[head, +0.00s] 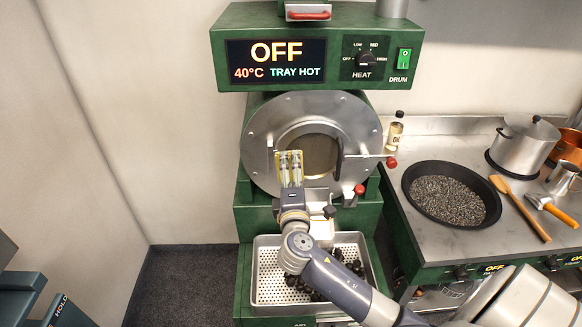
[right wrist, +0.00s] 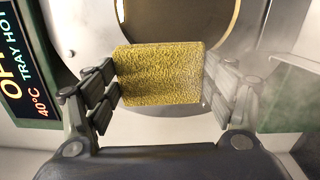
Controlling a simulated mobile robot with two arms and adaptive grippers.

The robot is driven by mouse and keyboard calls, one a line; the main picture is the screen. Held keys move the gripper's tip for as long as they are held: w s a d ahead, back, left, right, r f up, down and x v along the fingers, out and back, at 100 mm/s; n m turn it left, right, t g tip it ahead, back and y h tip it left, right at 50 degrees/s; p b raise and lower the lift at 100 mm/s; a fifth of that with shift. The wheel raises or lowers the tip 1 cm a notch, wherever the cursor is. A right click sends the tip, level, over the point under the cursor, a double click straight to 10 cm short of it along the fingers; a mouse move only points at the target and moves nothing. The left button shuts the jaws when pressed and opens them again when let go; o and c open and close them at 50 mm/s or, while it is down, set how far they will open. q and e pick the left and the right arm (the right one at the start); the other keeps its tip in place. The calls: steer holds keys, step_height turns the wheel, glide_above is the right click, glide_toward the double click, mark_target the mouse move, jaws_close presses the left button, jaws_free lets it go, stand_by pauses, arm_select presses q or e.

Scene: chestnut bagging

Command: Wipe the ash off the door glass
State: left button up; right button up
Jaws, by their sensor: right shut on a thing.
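The round steel roaster door (head: 258,140) has a round glass window (head: 318,155) at its centre, with a dark handle (head: 339,158) on its right. My right gripper (head: 290,158) is in front of the left part of the door and hides some of it. It is shut on a yellow sponge (right wrist: 160,75), which sits between both fingers in the right wrist view. The glass shows behind and above the sponge there as a dull brownish disc (right wrist: 180,18). I cannot tell whether the sponge touches the door. My left gripper is not in view.
A perforated steel tray (head: 262,262) with several dark chestnuts lies below the door. The control panel (head: 318,58) reads OFF and TRAY HOT. On the right counter (head: 425,150) are a black pan (head: 450,194), a pot (head: 524,145), a small bottle (head: 395,132) and a wooden spoon (head: 520,205).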

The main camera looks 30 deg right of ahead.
steer(key=shift+s, duration=0.1)
steer(key=shift+v, duration=1.55)
